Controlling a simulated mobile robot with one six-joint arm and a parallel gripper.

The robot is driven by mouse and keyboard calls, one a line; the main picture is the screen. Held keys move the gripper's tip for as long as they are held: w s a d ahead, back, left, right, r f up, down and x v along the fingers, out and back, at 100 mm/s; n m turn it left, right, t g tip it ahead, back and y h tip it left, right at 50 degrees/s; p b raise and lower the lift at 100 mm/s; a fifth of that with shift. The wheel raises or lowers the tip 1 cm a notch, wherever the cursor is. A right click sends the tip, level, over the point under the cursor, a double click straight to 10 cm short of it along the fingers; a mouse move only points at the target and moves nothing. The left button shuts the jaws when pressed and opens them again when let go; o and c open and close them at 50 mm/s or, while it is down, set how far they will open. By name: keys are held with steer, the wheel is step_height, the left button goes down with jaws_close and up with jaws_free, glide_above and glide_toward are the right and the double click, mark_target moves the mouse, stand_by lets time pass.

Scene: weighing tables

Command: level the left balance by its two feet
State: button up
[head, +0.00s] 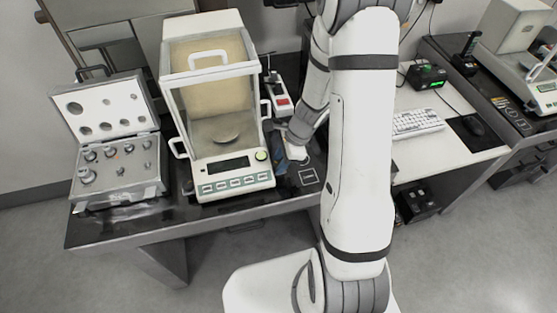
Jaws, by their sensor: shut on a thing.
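The left balance (232,166) is a white instrument with a glass draft shield, standing on the dark table at the left. Its round pan (226,138) is empty.
An open case of metal weights (162,186) stands close left of the balance. A small device with a red patch (283,101) is behind my gripper. Another balance (514,60) stands far right.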

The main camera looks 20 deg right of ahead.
steer(key=shift+n, duration=0.6)
steer(key=o, duration=0.7)
steer(key=shift+r, duration=0.15)
steer(key=v, duration=0.7)
steer(key=shift+w+r, duration=0.2)
steer(key=shift+r, duration=0.1)
steer(key=shift+d+r, duration=0.1)
steer(key=s+a+r+n+t+h, duration=0.2)
steer(key=s+r+n+h, duration=0.2)
steer(key=s+r+n, duration=1)
step_height(320, 180, up, 4)
steer(key=n, duration=0.3)
steer(key=shift+s+a+r+n+t+h, duration=0.25)
steer(key=shift+s+n+t+h, duration=0.05)
steer(key=shift+n+t, duration=0.1)
